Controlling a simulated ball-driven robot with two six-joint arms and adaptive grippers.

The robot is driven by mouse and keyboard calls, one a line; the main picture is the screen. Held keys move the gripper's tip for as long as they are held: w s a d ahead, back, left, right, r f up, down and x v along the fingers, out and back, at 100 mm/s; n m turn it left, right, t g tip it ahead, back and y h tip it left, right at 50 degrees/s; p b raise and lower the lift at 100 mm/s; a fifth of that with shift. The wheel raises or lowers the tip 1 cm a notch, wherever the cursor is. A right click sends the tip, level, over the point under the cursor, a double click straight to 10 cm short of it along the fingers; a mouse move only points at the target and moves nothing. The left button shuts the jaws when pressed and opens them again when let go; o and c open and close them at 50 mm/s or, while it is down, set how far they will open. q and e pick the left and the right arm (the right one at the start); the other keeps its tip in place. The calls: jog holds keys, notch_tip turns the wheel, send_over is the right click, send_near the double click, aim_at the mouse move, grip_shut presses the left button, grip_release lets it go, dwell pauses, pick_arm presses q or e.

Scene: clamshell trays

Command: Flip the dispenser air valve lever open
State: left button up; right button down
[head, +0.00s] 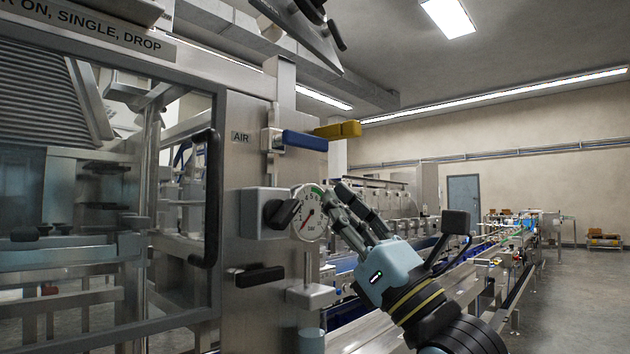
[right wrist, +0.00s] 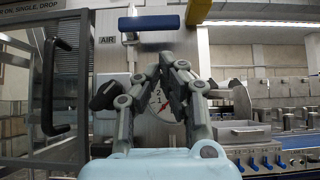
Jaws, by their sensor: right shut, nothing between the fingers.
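A blue lever handle (head: 304,140) lies roughly level on the steel column, just right of the AIR label (head: 240,138). In the right wrist view the blue lever (right wrist: 149,23) runs crosswise at the top, and the AIR label (right wrist: 107,40) sits below left. A yellow lever handle (head: 338,130) sticks out beside and slightly above the blue one. My right gripper (head: 340,192) is shut and empty, below and right of the blue lever and apart from it. In the right wrist view its fingertips (right wrist: 167,58) meet below the blue lever. My left gripper is not in view.
A round pressure gauge (head: 308,212) and a black knob (head: 281,213) on a grey box sit below the levers, close to my right fingers. A glazed door with a black handle (head: 208,198) is at left. A conveyor line (head: 480,275) runs to the back right.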

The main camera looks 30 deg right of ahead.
aim_at(303, 143)
pick_arm(q)
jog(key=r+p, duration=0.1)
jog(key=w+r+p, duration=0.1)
jog(key=p, duration=0.1)
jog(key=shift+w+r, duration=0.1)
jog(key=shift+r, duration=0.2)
pick_arm(e)
jog(key=x, duration=0.6)
pick_arm(q)
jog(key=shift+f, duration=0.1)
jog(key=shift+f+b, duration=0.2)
jog(key=shift+b, duration=0.15)
pick_arm(e)
jog(key=shift+d+r+n+g+y, duration=0.15)
jog(key=shift+n+g+y, duration=0.25)
jog(key=shift+n+y, duration=0.45)
